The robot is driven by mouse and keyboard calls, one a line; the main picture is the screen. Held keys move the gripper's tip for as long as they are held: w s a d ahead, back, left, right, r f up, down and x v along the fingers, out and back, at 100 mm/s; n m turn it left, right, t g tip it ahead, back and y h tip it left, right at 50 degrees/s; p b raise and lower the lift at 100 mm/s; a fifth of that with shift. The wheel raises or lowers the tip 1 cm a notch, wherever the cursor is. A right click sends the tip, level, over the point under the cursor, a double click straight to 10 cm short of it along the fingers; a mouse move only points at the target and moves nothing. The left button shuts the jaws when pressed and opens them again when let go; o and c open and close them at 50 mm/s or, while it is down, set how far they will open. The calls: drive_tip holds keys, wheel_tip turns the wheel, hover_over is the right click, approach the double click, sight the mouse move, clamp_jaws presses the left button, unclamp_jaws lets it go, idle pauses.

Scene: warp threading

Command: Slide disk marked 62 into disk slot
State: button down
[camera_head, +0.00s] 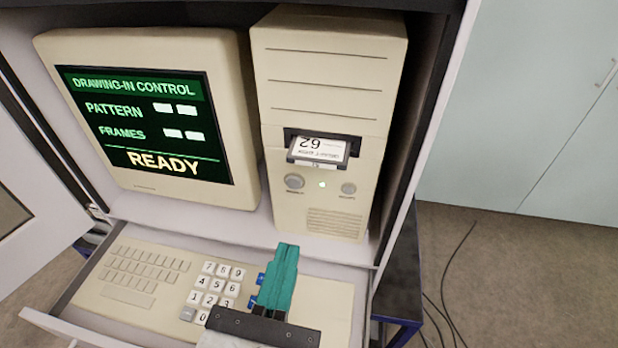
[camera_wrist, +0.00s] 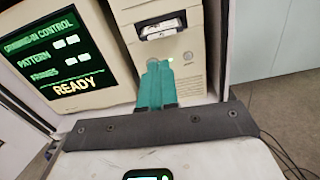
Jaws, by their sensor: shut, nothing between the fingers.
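The disk marked 62 (camera_head: 318,149) has a white label, upside down in the head view, and sits partly in the disk slot (camera_head: 357,141) of the beige computer tower. Its labelled end sticks out of the slot. In the wrist view the disk (camera_wrist: 160,34) also shows in the slot (camera_wrist: 141,29). My gripper (camera_head: 287,250) has teal fingers, shut and empty, below and in front of the tower, above the keyboard drawer. In the wrist view my gripper (camera_wrist: 159,66) points up toward the tower front, below the disk and apart from it in the head view.
A monitor (camera_head: 150,110) reading READY stands left of the tower (camera_head: 330,70). Two round buttons and a green light sit below the slot. The open drawer holds a keyboard (camera_head: 135,272) with a number pad. Cabinet walls frame both sides; cables lie on the floor at right.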

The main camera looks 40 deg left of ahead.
drive_tip(key=n+p, duration=0.1)
approach(316, 162)
drive_tip(key=x, duration=0.7)
drive_tip(key=shift+a+f, duration=0.1)
drive_tip(key=shift+s, duration=0.1)
drive_tip(key=shift+w+a+p, duration=0.3)
drive_tip(key=shift+w+p, duration=0.25)
drive_tip(key=shift+p, duration=0.3)
drive_tip(key=shift+w, duration=0.3)
